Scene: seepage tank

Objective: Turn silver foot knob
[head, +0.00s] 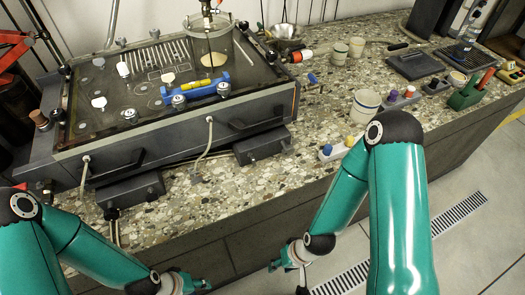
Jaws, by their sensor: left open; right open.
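The seepage tank (180,125), a dark box with a glass-like top, stands on the speckled stone bench. Silver round knobs sit along its front top edge, one left (131,116), one in the middle (179,102) and one right (223,90). Low dark foot blocks show under the front, a left one (132,191) and a right one (262,146), with small fittings too small to make out. I cannot tell which is the silver foot knob. My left gripper (190,283) is open, low in front of the bench. My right gripper (287,275) is open nearby, also below the bench top. Neither touches the tank.
A glass cylinder (212,45) and a blue level (195,90) are on the tank. Beakers (365,104), coloured pegs (346,145) and a green rack (470,92) stand on the bench to the right. The bench's front edge lies between my grippers and the tank.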

